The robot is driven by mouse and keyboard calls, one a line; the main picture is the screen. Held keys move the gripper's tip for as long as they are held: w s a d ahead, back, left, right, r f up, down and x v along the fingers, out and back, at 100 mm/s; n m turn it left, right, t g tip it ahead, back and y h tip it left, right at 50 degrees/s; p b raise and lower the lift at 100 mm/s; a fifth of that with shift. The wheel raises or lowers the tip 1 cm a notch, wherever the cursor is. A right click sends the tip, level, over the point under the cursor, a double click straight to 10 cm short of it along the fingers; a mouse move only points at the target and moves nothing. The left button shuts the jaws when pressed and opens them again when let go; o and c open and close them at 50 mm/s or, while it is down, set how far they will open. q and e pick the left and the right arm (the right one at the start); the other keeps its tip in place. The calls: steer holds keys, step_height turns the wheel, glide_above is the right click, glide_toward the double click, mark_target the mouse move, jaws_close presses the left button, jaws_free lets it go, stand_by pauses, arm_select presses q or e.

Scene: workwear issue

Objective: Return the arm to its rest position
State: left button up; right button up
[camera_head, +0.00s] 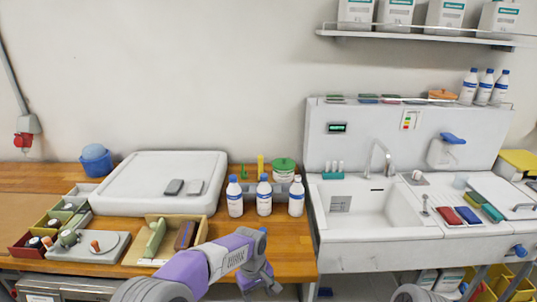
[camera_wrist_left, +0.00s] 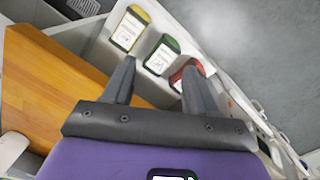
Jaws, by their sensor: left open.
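My left arm (camera_head: 205,262), purple and grey, reaches in from the bottom left of the head view and bends down at the front edge of the wooden counter (camera_head: 288,250). My left gripper (camera_head: 262,284) hangs low there, in front of the counter edge. In the left wrist view its two dark fingers (camera_wrist_left: 158,78) stand apart with nothing between them. My right gripper does not show.
Three blue-capped bottles (camera_head: 264,196) stand on the counter beside a white sink unit (camera_head: 380,232). A wooden tray (camera_head: 143,246) and a large white board (camera_head: 150,205) lie to the left.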

arm_select(q)
steer(key=s+a+f+m+h, duration=0.1)
steer(key=s+a+f, duration=0.1)
steer(key=s+f, duration=0.5)
steer(key=s+a+f+m+h, duration=0.1)
steer(key=s+a+f, duration=0.15)
steer(key=f, duration=0.85)
steer(key=s+a+f, duration=0.1)
steer(key=s+f, duration=0.2)
steer(key=s, duration=0.5)
steer(key=s+a+f+m+t+h, duration=0.1)
steer(key=s+f, duration=0.2)
steer(key=s, duration=0.4)
steer(key=shift+s, duration=0.35)
